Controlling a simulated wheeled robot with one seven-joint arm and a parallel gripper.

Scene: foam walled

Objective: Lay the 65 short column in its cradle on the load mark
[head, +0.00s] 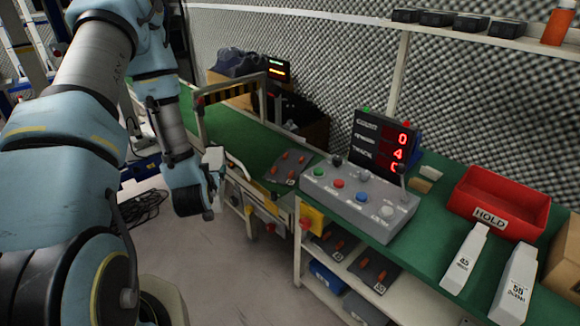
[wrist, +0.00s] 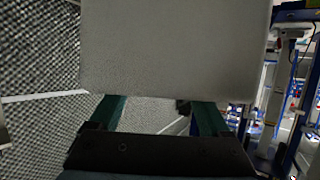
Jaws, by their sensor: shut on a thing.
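My gripper (wrist: 157,112) shows two green fingers in the wrist view, shut on a pale, smooth block, the held column (wrist: 175,45). The block fills the top of that view; no label on it is readable. In the head view my gripper (head: 208,182) hangs in front of the green bench, left of the control box, with a small pale part of the held column (head: 214,158) showing. A dark cradle plate with orange pegs (head: 288,166) lies on the bench to the right of my gripper. I cannot make out a load mark.
A grey button box (head: 360,200) with a red-digit display (head: 381,147) stands on the bench. Right of it are a red HOLD tray (head: 500,203) and two white labelled columns (head: 466,258). More pegged plates (head: 374,271) lie on the shelf below. Floor by the bench is clear.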

